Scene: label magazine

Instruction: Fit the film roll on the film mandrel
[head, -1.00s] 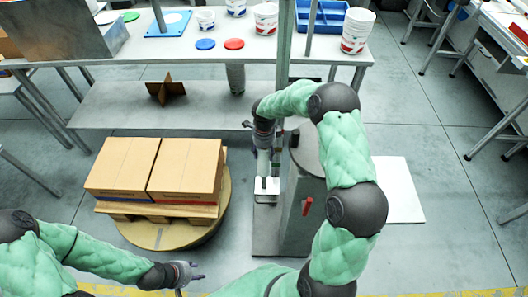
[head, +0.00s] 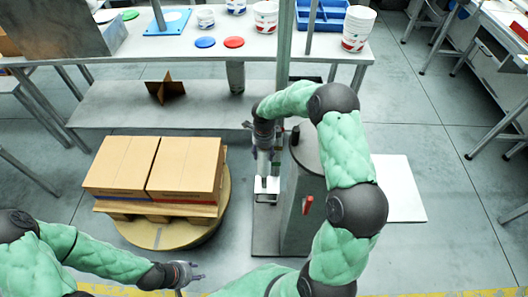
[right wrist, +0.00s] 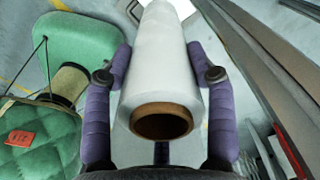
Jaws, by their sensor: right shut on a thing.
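The film roll (right wrist: 165,60) is a white cylinder with a brown hollow core, large in the right wrist view. My right gripper (right wrist: 163,85) has a purple finger on each side of it and is shut on it. In the head view the right gripper (head: 264,145) points down beside the grey mast, above a small white carriage (head: 267,196). A dark upright stub on the carriage seems to be the film mandrel (head: 264,183). Whether roll and mandrel touch cannot be told. My left gripper (head: 189,272) is open and empty at the lower left.
Cartons (head: 182,167) stand on a pallet on a round yellowish turntable (head: 152,235), left of the carriage. A grey machine column (head: 304,210) with a red handle stands close on the right. A workbench (head: 120,47) with tubs is behind.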

